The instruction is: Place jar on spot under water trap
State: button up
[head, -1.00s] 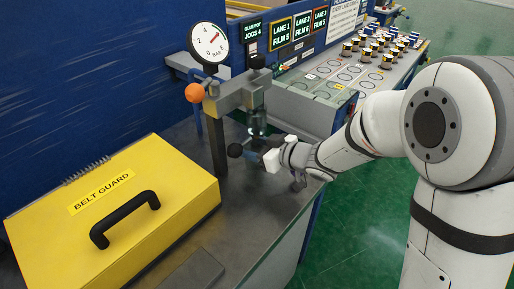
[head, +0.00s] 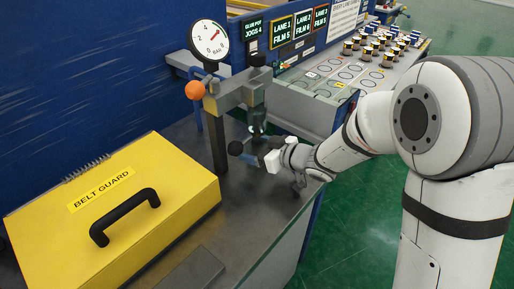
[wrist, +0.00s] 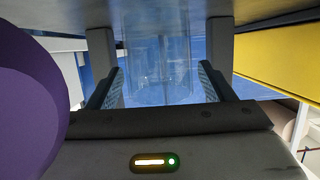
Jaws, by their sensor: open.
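The water trap (head: 232,98) is a grey body on a dark post, with a round gauge on top and an orange knob at its left. My gripper (head: 254,152) is low beneath it, near the bench edge. In the wrist view a clear glass jar (wrist: 158,62) shows between the two open fingers of my gripper (wrist: 160,88), with a finger on each side and gaps visible. The jar appears to stand on the grey surface at the top of that upside-down-looking view. The spot under it cannot be made out.
A yellow belt guard box (head: 115,205) with a black handle fills the left of the bench (head: 250,215). A rounded purple shape (wrist: 30,95) fills the left of the wrist view. Behind is a panel with lane signs (head: 281,32) and several small jars on a rack.

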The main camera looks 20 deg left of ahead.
jog(key=shift+r, duration=0.15)
jog(key=shift+d+r, duration=0.1)
jog(key=shift+d, duration=0.15)
jog(key=p+v, duration=0.1)
jog(key=v, duration=1)
jog(key=shift+d, duration=0.25)
jog(key=shift+s, duration=0.1)
